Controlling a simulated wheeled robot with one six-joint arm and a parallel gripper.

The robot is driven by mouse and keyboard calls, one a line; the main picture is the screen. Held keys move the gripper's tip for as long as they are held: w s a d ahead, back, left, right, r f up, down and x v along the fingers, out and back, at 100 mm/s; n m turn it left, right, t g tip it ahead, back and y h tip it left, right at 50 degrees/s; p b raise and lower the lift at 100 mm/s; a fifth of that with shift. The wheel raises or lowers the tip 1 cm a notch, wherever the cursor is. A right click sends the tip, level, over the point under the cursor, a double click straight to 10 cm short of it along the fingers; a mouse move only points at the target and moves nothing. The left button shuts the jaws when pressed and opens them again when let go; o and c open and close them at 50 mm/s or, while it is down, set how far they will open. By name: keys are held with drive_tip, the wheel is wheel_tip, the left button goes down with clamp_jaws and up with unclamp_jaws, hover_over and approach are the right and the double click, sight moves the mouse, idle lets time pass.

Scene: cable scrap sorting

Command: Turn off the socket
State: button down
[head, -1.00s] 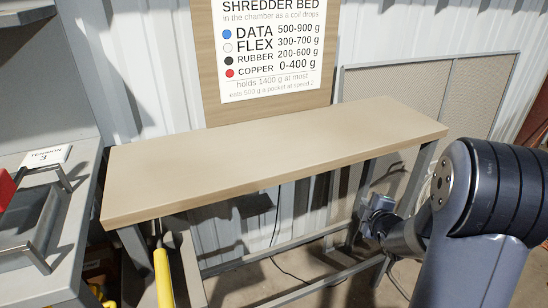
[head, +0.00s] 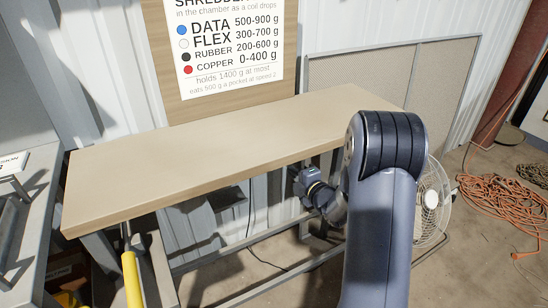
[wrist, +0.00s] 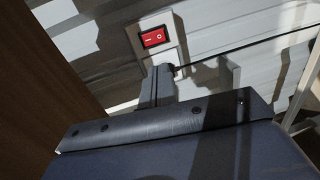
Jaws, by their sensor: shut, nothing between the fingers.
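A white socket plate with a red rocker switch (wrist: 154,38) is on the ribbed metal wall in the wrist view. The rocker carries a line mark on its left and a round mark on its right. I cannot tell which side is pressed in. My gripper (wrist: 164,72) is shut and empty, its fingertips just below the switch in the picture. Whether they touch the plate is unclear. A dark cable runs right from beside the fingertips. In the head view my wrist is under the table's front edge, and the switch does not show.
A long wooden-topped table (head: 215,158) stands before the wall, above my wrist. A white fan (head: 430,198) stands behind my arm at the right. Orange cable coils (head: 500,205) lie on the floor at the right. A yellow handle (head: 132,280) stands at the lower left.

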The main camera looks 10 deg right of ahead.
drive_tip(key=b+x, duration=0.2)
drive_tip(key=x, duration=1.1)
drive_tip(key=shift+f, duration=0.1)
drive_tip(key=shift+w+b, duration=0.15)
drive_tip(key=shift+b, duration=0.3)
